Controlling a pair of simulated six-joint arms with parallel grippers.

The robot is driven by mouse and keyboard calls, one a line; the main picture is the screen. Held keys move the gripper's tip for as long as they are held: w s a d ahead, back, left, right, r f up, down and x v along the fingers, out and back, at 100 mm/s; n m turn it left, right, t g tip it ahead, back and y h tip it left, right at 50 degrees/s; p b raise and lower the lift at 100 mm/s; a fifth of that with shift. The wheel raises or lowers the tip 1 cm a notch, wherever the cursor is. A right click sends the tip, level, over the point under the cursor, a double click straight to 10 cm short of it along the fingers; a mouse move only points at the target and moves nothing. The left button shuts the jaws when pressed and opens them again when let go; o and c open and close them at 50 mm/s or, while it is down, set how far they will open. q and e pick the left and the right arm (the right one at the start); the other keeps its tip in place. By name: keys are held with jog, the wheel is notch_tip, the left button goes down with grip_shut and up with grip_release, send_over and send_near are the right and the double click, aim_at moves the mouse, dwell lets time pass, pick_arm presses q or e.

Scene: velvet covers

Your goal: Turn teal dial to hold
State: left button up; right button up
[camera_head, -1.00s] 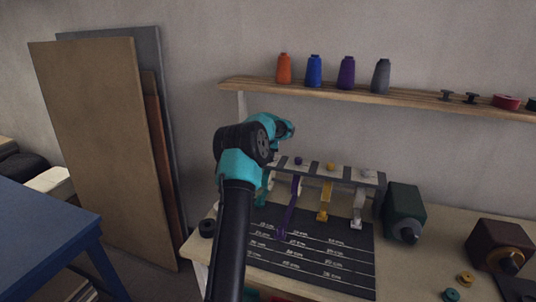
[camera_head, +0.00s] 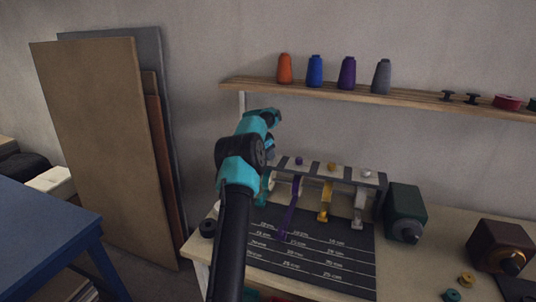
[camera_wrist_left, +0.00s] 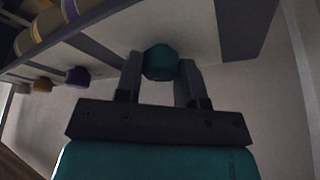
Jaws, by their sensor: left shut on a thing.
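The teal dial (camera_wrist_left: 161,62) sits between the fingers of my left gripper (camera_wrist_left: 160,70) in the left wrist view, and the gripper is shut on it. In the head view my left gripper (camera_head: 269,148) is at the left end of the rack (camera_head: 345,177) and hides the teal dial there. A teal strip (camera_head: 264,189) hangs below that end, partly behind my arm. The setting of the dial and any hold mark cannot be made out. My right gripper is not in view.
A marked dark mat (camera_head: 335,262) lies below. A shelf (camera_head: 400,97) with several spools is above. A green block (camera_head: 405,205) stands right.

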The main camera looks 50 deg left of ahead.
pick_arm(q)
jog(key=shift+m+h, duration=0.6)
jog(key=shift+m, duration=0.9)
jog(key=o, duration=0.9)
